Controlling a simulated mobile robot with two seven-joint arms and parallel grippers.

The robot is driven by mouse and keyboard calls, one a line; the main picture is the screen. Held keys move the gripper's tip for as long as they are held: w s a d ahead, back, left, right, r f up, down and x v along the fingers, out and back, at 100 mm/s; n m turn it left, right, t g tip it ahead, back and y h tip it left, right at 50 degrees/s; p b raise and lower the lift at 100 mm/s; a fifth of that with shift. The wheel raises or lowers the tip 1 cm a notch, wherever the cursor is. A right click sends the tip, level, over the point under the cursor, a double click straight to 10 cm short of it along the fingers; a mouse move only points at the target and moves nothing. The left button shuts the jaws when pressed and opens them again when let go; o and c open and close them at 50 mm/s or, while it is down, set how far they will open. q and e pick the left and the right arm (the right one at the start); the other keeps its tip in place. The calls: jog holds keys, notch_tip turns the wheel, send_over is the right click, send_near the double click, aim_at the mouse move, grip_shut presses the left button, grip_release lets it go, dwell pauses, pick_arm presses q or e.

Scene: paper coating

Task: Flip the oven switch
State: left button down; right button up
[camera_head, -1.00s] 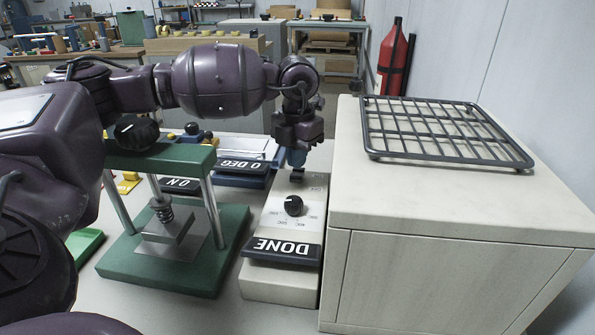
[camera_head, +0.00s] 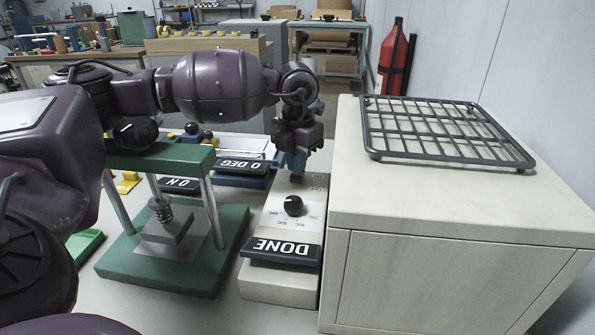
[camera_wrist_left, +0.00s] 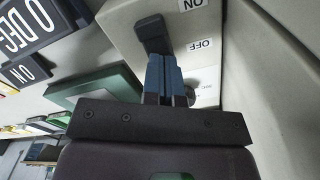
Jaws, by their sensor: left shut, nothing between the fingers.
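The oven switch is a black lever (camera_wrist_left: 152,35) on the pale control box (camera_wrist_left: 120,18), in the left wrist view. An ON label (camera_wrist_left: 192,4) and an OFF label (camera_wrist_left: 200,45) sit beside it. My left gripper (camera_wrist_left: 164,62) is shut and empty, its blue fingertips close to the lever; I cannot tell if they touch. In the head view my left gripper (camera_head: 291,168) is over the far end of the control box, largely hiding the switch. The black dial (camera_head: 294,206) and DONE plate (camera_head: 284,249) are on the nearer part of the box. My right gripper is not in view.
The large pale oven (camera_head: 440,270) stands just right of the control box, with a dark wire rack (camera_head: 445,130) on top. A green press (camera_head: 175,265) stands left of it. Signed blue devices (camera_head: 240,180) lie behind the press. A red extinguisher (camera_head: 394,65) stands far back.

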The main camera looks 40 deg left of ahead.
pick_arm(q)
jog(key=shift+f, duration=0.65)
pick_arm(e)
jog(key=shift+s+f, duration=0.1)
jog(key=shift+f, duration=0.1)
pick_arm(q)
jog(key=shift+r, duration=0.1)
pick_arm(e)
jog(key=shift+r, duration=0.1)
pick_arm(q)
jog(key=shift+r, duration=0.55)
jog(key=shift+r+p, duration=1.25)
jog(key=shift+r, duration=1.7)
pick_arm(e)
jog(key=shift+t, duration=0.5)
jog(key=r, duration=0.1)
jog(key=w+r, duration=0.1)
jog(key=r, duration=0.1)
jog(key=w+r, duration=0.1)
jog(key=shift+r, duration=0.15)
pick_arm(q)
jog(key=shift+f, duration=0.1)
